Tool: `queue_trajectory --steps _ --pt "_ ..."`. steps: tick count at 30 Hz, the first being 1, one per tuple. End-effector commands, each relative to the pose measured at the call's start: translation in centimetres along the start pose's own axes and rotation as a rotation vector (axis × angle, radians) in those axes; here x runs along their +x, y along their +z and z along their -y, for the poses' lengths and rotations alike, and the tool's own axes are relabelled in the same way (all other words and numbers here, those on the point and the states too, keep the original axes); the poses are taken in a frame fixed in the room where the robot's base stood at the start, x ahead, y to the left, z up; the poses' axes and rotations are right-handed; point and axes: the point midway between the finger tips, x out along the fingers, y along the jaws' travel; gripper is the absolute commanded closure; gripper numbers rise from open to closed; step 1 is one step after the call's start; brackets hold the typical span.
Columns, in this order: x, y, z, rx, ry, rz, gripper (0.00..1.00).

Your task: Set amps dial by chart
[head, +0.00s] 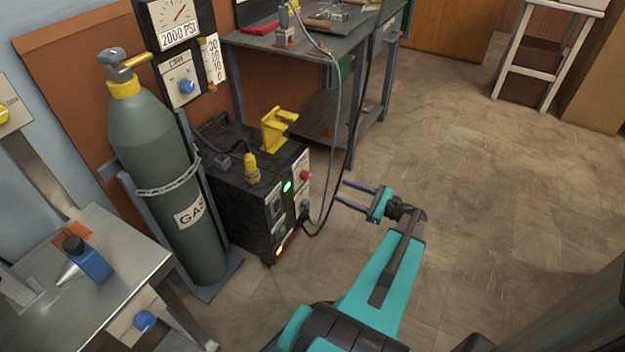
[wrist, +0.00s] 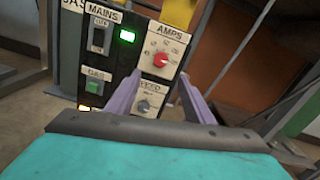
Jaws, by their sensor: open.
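The welder (head: 262,185) is a black box on the floor with a control panel on its front. In the wrist view the amps dial (wrist: 161,59) is a red knob on a white plate marked AMPS, at the panel's upper right; the knob's exact setting is too small to read. The red knob also shows in the head view (head: 305,175). My gripper (head: 344,192) is open and empty, in front of the panel and apart from it. In the wrist view its two purple fingers (wrist: 157,98) point at the panel, below the amps dial. No amps chart is readable.
The panel also has a mains switch (wrist: 100,36), a green light (wrist: 127,36), a green gas button (wrist: 94,87) and a grey-blue knob (wrist: 144,106). A gas cylinder (head: 155,170) stands left of the welder. A workbench (head: 300,48) and hanging cables are behind.

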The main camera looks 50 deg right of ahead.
Motion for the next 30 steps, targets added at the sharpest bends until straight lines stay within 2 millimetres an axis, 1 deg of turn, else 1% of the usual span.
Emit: queue_trajectory --steps 8,14,20,30 --pt "-0.3 -0.1 0.3 -0.001 -0.007 -0.003 0.52" --pt "0.6 -0.2 0.2 -0.001 -0.006 -0.003 0.52" --pt "2.6 -0.2 0.2 -0.002 -0.006 -0.003 0.52" --pt "6.9 -0.3 0.3 -0.002 -0.007 -0.003 0.52"
